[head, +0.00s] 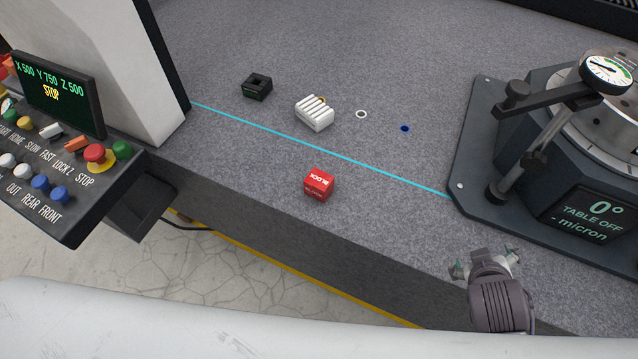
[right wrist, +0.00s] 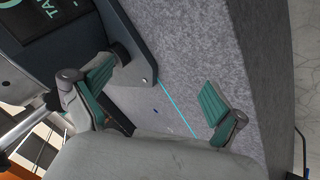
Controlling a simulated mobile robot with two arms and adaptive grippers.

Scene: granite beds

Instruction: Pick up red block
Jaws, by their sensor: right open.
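The red block (head: 319,185), with white lettering, sits on the grey granite bed (head: 400,215) near its front edge, in front of the cyan line. My right gripper (head: 485,262) is to the right of the block and nearer the front, well apart from it. In the right wrist view its two green-padded fingers (right wrist: 157,88) are spread open with nothing between them. The red block does not show in the right wrist view. My left gripper is not in view.
A black square part (head: 257,87), a white ribbed block (head: 314,113), a white ring (head: 361,114) and a blue spot (head: 404,128) are behind the cyan line. A rotary table with dial gauge (head: 606,72) stands right, a control panel (head: 55,140) left. Granite around the block is clear.

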